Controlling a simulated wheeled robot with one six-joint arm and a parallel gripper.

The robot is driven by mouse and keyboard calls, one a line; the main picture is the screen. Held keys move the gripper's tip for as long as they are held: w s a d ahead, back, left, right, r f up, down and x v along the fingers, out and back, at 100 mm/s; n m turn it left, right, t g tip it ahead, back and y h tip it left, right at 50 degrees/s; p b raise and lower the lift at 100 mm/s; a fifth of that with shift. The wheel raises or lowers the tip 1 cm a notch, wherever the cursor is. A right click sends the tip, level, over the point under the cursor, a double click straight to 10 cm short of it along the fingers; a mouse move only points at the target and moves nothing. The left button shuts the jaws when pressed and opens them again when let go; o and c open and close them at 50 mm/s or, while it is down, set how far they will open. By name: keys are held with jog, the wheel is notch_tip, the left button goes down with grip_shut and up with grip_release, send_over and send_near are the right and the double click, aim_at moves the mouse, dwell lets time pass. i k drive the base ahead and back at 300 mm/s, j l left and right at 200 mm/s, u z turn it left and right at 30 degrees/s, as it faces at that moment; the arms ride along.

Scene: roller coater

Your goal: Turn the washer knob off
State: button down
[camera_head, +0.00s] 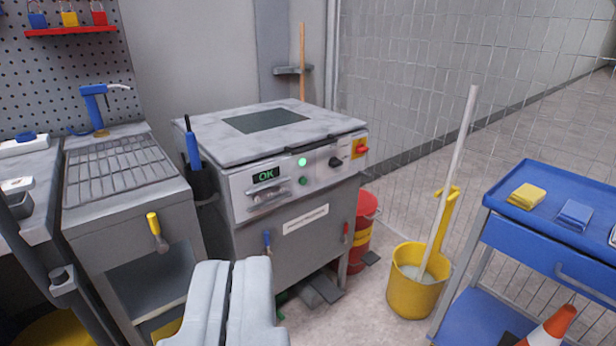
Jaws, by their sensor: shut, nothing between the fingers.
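The washer (285,215) is a grey boxy machine with a light lid, standing in the middle of the view. Its front panel has a display (266,175) reading OK in green, a lit green lamp (302,162), a small green button (303,181) and a black round knob (336,162). A red switch on a yellow plate (360,149) sits at the panel's right end. My gripper (250,262) is shut and empty at the bottom of the view. It is in front of and below the panel, apart from the knob. The knob's exact setting is too small to read.
A sink unit with a rack (118,163) stands left of the washer. A yellow bucket with a mop (415,290), a red bin (360,235) and a blue cart (530,240) stand to the right. An orange cone (550,328) is at lower right. Some floor between washer and cart is clear.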

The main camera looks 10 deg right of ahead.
aim_at(334, 163)
jog(key=i+l+u, duration=0.35)
jog(key=i+l, duration=0.6)
